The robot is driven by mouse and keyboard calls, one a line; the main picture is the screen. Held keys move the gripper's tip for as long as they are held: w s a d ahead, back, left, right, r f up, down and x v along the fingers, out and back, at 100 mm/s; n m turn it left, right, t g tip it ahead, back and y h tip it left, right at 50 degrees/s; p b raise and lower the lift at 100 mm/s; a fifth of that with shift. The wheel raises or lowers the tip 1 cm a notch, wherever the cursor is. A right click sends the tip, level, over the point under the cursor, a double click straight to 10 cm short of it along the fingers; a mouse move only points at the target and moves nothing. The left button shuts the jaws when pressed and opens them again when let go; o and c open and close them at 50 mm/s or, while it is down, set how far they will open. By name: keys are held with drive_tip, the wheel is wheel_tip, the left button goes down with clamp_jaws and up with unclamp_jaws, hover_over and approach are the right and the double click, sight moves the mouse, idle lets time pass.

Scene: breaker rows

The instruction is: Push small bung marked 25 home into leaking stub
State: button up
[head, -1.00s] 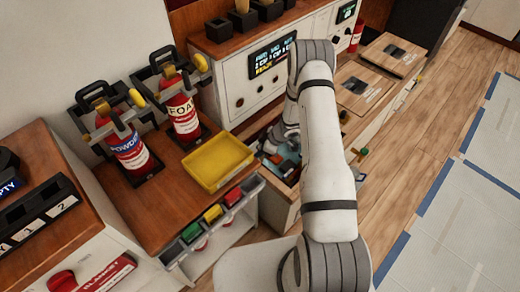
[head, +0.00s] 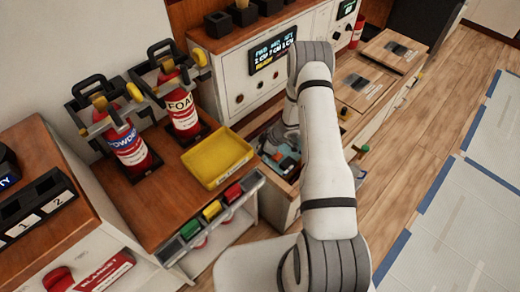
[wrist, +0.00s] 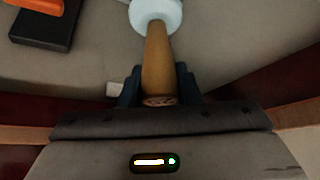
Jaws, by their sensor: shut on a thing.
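The wooden bung (wrist: 157,65) is a tan tapered peg in the wrist view. My gripper (wrist: 158,92) is shut on it, with a dark finger on either side of its near end. I cannot read a number on the bung. Its far end meets a pale blue-white round piece (wrist: 155,10), which looks like the stub and is cut off by the top edge. I cannot tell how far the bung is inside it. In the head view my forearm hides the gripper and the bung.
In the wrist view an orange item (wrist: 38,5) sits on a black block (wrist: 45,30) at upper left. In the head view a yellow tray (head: 217,158) and two extinguishers (head: 130,150) (head: 181,108) stand left of my arm. An open drawer (head: 284,158) lies beside it.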

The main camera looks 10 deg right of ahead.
drive_tip(key=shift+f+b, duration=0.7)
drive_tip(key=shift+f, duration=0.75)
drive_tip(key=o, duration=1)
drive_tip(key=shift+r, duration=0.1)
drive_tip(key=shift+p+v, duration=1.2)
drive_tip(key=shift+v, duration=2.7)
drive_tip(key=shift+w+r, duration=0.1)
